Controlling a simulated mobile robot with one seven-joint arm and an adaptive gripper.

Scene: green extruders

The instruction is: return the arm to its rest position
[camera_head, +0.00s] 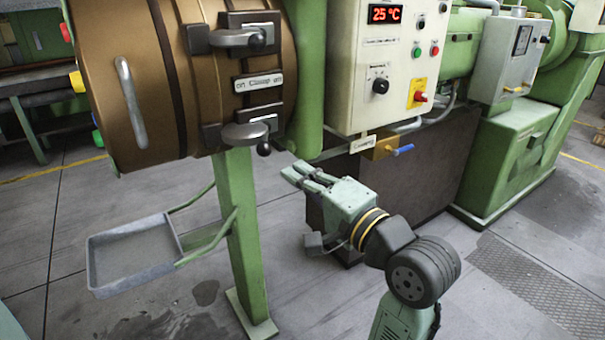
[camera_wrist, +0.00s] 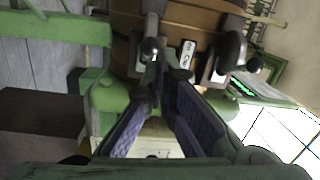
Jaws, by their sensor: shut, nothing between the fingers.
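My arm reaches up from the bottom right of the head view, and my gripper (camera_head: 293,174) points left. It hangs in free space below the control box and right of the green post. In the wrist view, the fingers of my gripper (camera_wrist: 163,85) come together at their tips, with nothing between them. Beyond the tips, the brown barrel (camera_wrist: 125,52) with its two grey clamp handles shows in the wrist view. The brown barrel also stands at the upper left in the head view (camera_head: 105,95).
A control box (camera_head: 352,75) reading 25 °C hangs above my gripper. A blue-handled valve (camera_head: 385,150) sits under it, before a dark brown panel (camera_head: 440,165). A green post (camera_head: 247,240) holds a grey tray (camera_head: 130,262). Floor is open at the front.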

